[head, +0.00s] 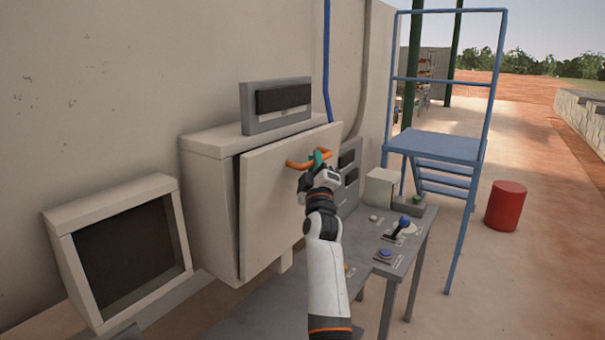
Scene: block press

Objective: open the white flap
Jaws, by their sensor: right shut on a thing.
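The white flap (285,199) is the front door of a white box (207,190) on the wall. It stands slightly ajar, with a dark gap along its left edge. An orange handle (297,165) sticks out near the flap's upper right. My right gripper (317,160) is at the handle and shut on it; the fingers show green and cover part of the handle. My right arm reaches up from the bottom and hides the flap's lower right edge. My left gripper is not in view.
A grey desk (285,310) with a blue joystick (403,222) and a blue button (384,254) stands below and right of the box. A dark screen (130,255) is at the left. A blue stair platform (436,146) and a red barrel (505,206) stand at the right.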

